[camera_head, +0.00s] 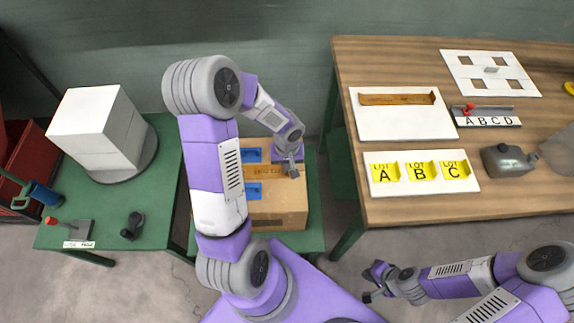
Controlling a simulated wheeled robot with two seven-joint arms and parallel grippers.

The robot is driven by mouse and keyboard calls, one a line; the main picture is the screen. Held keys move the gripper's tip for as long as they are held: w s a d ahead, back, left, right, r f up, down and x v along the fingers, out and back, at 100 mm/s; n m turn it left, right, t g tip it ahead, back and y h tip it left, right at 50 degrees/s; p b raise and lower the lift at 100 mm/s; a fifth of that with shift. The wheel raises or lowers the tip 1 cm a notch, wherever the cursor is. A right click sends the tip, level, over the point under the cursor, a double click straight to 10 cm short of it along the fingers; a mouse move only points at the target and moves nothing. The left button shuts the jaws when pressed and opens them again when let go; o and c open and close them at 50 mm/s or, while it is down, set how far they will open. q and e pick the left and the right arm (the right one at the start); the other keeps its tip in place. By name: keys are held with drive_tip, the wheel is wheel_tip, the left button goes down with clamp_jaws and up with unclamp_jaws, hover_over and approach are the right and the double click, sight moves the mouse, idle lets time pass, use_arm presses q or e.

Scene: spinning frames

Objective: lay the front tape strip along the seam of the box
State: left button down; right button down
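The cardboard box (290,208) stands on a green table, low in the middle of the view. A brown tape strip with printed marks (262,172) shows on its top between two blue pieces (252,155) (253,191). Another brown tape strip (398,99) lies on a white board on the wooden table. My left gripper (291,169) points down over the box top at the right end of the strip there. I cannot tell whether its fingers grip it. My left arm hides the box's left part. My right gripper (373,282) is open and empty, low, away from both tables.
A left green table (165,185) holds white blocks (85,125) on a round turntable. Floor shows between tables.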

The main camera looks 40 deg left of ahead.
use_arm(q)
drive_tip(key=c, duration=1.3)
unclamp_jaws()
drive_tip(key=shift+r+p, duration=0.3)
drive_tip(key=shift+p, duration=0.1)
wheel_tip(320, 180, up, 12)
drive_tip(key=p, duration=0.4)
drive_tip(key=shift+f, duration=0.15)
